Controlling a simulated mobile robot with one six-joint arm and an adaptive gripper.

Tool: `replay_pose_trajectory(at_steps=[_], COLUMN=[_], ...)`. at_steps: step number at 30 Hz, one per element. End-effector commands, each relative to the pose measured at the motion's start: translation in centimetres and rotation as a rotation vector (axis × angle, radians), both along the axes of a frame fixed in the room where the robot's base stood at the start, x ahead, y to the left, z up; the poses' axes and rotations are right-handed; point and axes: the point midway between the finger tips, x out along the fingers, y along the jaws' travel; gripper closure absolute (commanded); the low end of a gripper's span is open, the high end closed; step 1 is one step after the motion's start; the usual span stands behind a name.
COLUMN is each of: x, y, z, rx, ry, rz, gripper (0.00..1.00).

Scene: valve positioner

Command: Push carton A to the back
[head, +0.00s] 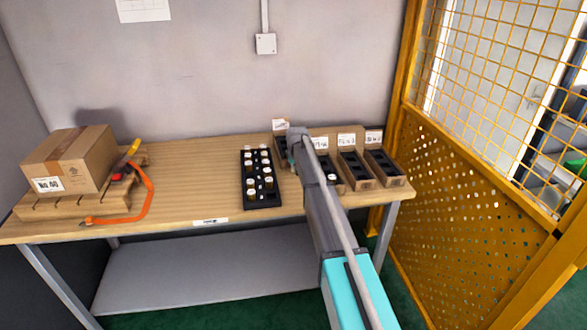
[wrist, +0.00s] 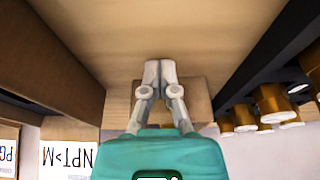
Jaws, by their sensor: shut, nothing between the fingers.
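My gripper (wrist: 160,72) is shut and empty, low over the wooden tabletop. In the wrist view a plain brown cardboard face (wrist: 198,92) lies just beyond the fingers; I cannot tell whether they touch it. In the head view my arm hides the fingertips. A small labelled carton (head: 281,126) shows partly behind my wrist, its label farther back than those of the row on the right. No letter A can be read, so I cannot confirm which carton is A. The row has open cartons with dark insides (head: 355,168), (head: 384,165) and one partly hidden by my arm (head: 333,183).
A black rack (head: 262,203) of capped fittings stands close left of my gripper. A large taped box (head: 72,160) sits on a wooden pallet (head: 40,205) at far left, with an orange strap (head: 140,212). A yellow mesh fence (head: 460,180) bounds the right. The middle-left tabletop is clear.

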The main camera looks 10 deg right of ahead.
Motion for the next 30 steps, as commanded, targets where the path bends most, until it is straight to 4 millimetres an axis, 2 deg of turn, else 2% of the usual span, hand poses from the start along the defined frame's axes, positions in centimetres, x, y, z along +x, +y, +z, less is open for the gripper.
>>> replay_pose_trajectory(at_steps=[4, 6, 30], x=[-1.9, -1.6, -3.6], y=[0.0, 0.0, 0.0], z=[0.0, 1.1, 7.6], rx=[0.000, 0.000, 0.000], ry=[0.000, 0.000, 0.000], rz=[0.000, 0.000, 0.000], gripper=[1.00, 1.00, 1.00])
